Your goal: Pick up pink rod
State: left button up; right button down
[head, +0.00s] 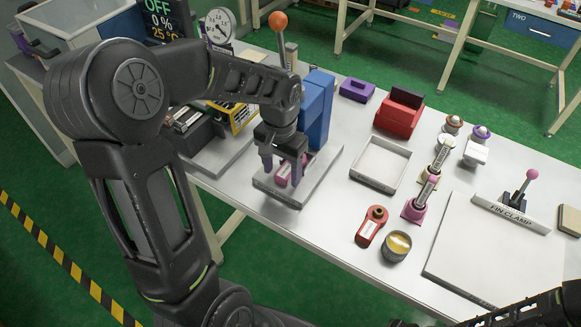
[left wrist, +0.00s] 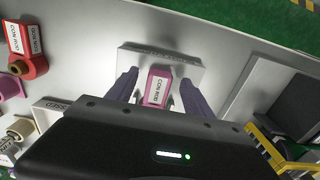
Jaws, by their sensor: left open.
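The pink rod (left wrist: 168,76), with a white label reading CON ROD, sits on the pale plate (left wrist: 190,69) at the foot of a blue stand. In the head view a little of the pink rod (head: 282,181) shows below my left gripper (head: 283,172). My left gripper is open, with its two purple-grey fingers (left wrist: 160,92) on either side of the rod in the left wrist view. I cannot tell whether the fingers touch it. Part of my right arm shows at the bottom right of the head view, without its gripper.
The blue stand (head: 317,105) rises close behind my left gripper. A shallow empty tray (head: 406,154), a red rod (head: 371,226), a tin (head: 396,245) and a FIN CLAMP board (head: 470,262) lie to the right. Black and yellow equipment (head: 240,117) stands behind my left arm.

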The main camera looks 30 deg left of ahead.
pick_arm(q)
jog(key=shift+f, duration=0.85)
grip_shut()
dwell(0.4)
